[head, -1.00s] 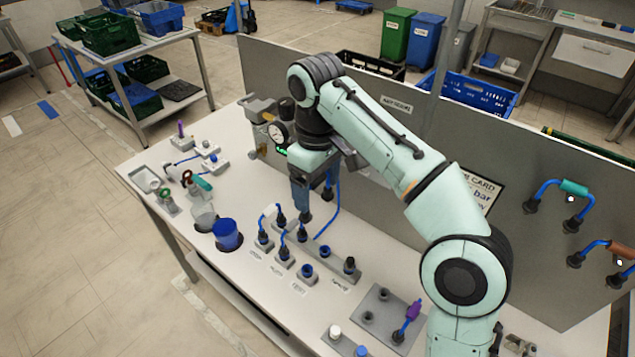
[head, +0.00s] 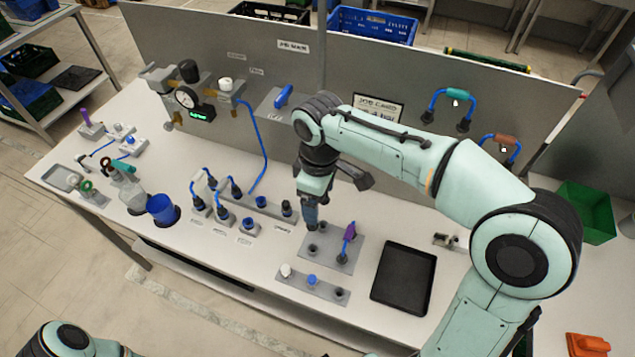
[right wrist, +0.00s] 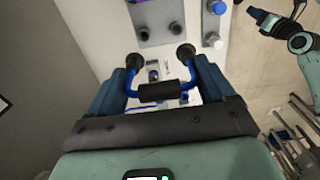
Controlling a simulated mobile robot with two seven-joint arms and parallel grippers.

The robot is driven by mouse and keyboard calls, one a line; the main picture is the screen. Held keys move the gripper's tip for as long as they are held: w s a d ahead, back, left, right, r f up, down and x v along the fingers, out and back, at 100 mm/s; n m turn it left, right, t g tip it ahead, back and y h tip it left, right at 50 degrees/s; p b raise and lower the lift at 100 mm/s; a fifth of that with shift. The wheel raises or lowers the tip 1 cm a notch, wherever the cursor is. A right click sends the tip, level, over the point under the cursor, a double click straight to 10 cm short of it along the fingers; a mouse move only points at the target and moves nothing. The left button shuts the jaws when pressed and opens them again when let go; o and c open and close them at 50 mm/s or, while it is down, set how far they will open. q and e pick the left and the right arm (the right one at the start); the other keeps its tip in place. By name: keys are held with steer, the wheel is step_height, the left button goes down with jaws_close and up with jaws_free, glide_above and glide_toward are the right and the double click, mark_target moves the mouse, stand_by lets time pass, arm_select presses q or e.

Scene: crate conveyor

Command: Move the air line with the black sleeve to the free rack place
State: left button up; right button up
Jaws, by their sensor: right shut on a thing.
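My right gripper (head: 311,226) is shut on the air line with the black sleeve (right wrist: 158,92). In the right wrist view its blue tube shows between the fingers, with two black plug ends (right wrist: 187,53) pointing away from the palm. In the head view the gripper points down over the grey socket plate (head: 345,265), and hides most of the held line. That plate has empty sockets (head: 312,249) and a purple-sleeved air line (head: 349,233) standing on it. I cannot tell whether the plugs touch anything. Of my left arm, a part shows at bottom left; its jaws are not clear.
A socket strip (head: 315,284) with white and blue caps lies in front of the plate, and a black tray (head: 404,278) to its right. Teal-sleeved (head: 457,93) and brown-sleeved (head: 503,139) lines hang on the back panel. A manifold (head: 262,208) stands to the left.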

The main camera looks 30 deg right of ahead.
arm_select(q)
steer(key=s+f+b, duration=0.3)
steer(key=f+b, duration=0.3)
steer(key=f, duration=0.1)
steer(key=shift+s+f+g, duration=0.25)
steer(key=shift+g, duration=0.05)
arm_select(e)
step_height(320, 180, down, 9)
arm_select(q)
steer(key=shift+r, duration=0.15)
steer(key=shift+w, duration=0.1)
arm_select(e)
steer(key=shift+f, duration=0.15)
stand_by(0.7)
arm_select(q)
steer(key=shift+f+b, duration=0.35)
steer(key=shift+b, duration=0.05)
arm_select(e)
steer(key=shift+f, duration=0.85)
stand_by(0.3)
stand_by(0.4)
steer(key=o, duration=0.8)
arm_select(q)
steer(key=shift+r, duration=0.1)
arm_select(e)
steer(key=shift+o, duration=0.2)
